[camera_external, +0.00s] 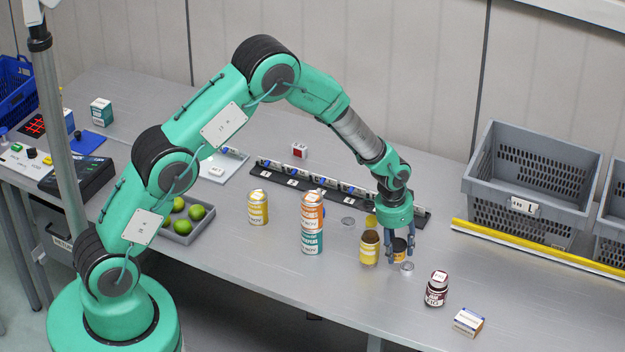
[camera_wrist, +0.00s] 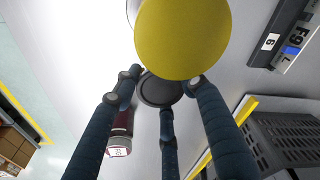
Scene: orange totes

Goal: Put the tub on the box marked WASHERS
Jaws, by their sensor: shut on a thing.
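My gripper (camera_external: 398,258) is low over the right half of the table, its fingers closed around a small yellow container with a dark top (camera_external: 400,247), which I take for the tub. In the wrist view, a dark round top (camera_wrist: 160,92) shows between the fingertips, and a large yellow disc (camera_wrist: 185,38) partly covers that view. Fingers hide part of the container, and I cannot tell whether it touches the table. A small white, blue and orange box (camera_external: 468,322) lies at the front right; its marking is too small to read. A teal and white box (camera_external: 101,111) stands far left.
An orange and teal can stack (camera_external: 312,225) and another yellow can (camera_external: 258,208) are further left. A maroon jar (camera_external: 437,289) stands between my gripper and the front-right box. A grey tote (camera_external: 530,205) is behind right.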

